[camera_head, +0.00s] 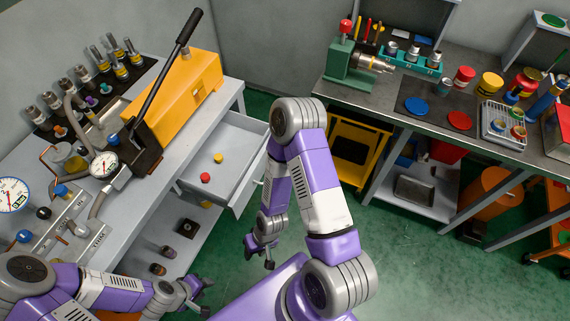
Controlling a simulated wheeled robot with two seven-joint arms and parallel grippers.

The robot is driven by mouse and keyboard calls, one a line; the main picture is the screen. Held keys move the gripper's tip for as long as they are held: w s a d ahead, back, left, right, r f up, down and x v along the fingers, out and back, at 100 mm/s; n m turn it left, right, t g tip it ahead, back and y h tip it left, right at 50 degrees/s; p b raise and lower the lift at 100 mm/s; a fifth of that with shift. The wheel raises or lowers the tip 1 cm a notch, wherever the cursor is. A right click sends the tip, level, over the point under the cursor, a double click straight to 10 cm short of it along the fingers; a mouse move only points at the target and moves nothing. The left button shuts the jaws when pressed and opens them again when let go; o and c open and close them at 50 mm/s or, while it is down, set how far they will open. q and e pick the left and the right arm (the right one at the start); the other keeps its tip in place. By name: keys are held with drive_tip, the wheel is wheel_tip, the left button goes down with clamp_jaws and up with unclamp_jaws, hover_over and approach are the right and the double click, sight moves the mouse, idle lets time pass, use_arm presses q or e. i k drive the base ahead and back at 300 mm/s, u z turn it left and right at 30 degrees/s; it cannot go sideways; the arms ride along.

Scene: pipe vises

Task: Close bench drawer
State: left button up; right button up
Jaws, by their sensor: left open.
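The bench drawer (236,142) is grey and stands pulled out from the right side of the left workbench (222,103). A small red piece (205,177) and a small yellow piece (218,158) lie inside it. My left gripper (206,296) is open and empty at the bottom, beside the lower shelf of the bench and well clear of the drawer.
A yellow pump with a long black lever (188,95), gauges and fittings crowd the left bench top. A lower shelf (188,235) holds small dark parts. A second bench (440,115) with a green vise stands at the right. Green floor (415,265) is open between them.

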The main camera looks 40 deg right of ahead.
sight(241, 140)
drive_tip(key=z, duration=2.35)
drive_tip(key=k, duration=0.75)
drive_tip(key=u, duration=1.05)
drive_tip(key=i, duration=0.95)
drive_tip(key=z, duration=0.05)
drive_tip(key=k, duration=0.35)
drive_tip(key=z, duration=0.9)
drive_tip(key=i, duration=0.2)
drive_tip(key=u, duration=0.85)
